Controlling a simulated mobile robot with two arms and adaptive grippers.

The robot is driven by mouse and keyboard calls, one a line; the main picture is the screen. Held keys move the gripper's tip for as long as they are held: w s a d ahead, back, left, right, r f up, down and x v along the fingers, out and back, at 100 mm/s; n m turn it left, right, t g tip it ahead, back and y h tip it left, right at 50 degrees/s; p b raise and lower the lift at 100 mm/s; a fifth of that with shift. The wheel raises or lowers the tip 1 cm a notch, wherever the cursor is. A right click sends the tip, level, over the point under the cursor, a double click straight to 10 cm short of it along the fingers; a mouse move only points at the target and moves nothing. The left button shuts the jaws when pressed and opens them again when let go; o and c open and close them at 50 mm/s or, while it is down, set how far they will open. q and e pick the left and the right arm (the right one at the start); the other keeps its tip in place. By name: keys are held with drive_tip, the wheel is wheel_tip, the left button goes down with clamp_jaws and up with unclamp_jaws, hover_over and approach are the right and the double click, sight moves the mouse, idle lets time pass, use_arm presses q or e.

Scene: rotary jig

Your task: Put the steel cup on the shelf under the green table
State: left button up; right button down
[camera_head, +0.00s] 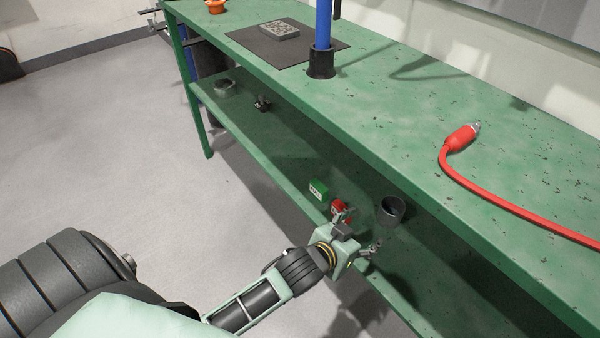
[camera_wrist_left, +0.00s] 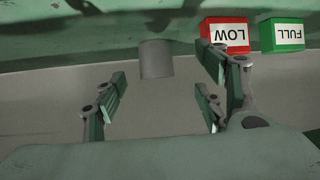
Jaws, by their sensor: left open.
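The steel cup (camera_head: 391,209) is a dark grey open cylinder standing upright on the shelf (camera_head: 268,133) under the green table (camera_head: 420,105). My left gripper (camera_head: 361,230) is at the shelf's front edge, open and empty, with its fingers pointing toward the cup. In the left wrist view, which is upside down, the cup (camera_wrist_left: 156,58) shows beyond the fingers, roughly centred in the gap between them (camera_wrist_left: 160,88). A gap seems to lie between the fingertips and the cup. My right gripper is not in view.
On the shelf, a red LOW block (camera_wrist_left: 225,35) and a green FULL block (camera_head: 318,190) stand beside the gripper. A grey round part (camera_head: 224,87) and a small dark part (camera_head: 262,103) lie farther along. A red cable (camera_head: 460,138) lies on the tabletop.

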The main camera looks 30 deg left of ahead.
use_arm(q)
drive_tip(key=s+a+f+g, duration=0.2)
drive_tip(key=s+f+g, duration=0.1)
drive_tip(key=s, duration=0.4)
drive_tip(key=s+a+f+g+y, duration=0.1)
drive_tip(key=s+a+f+g, duration=0.1)
drive_tip(key=s+f, duration=0.3)
drive_tip(key=s+a+f+g+y, duration=0.1)
drive_tip(key=s+f+g, duration=0.3)
drive_tip(key=s, duration=0.7)
drive_tip(key=shift+a, duration=0.85)
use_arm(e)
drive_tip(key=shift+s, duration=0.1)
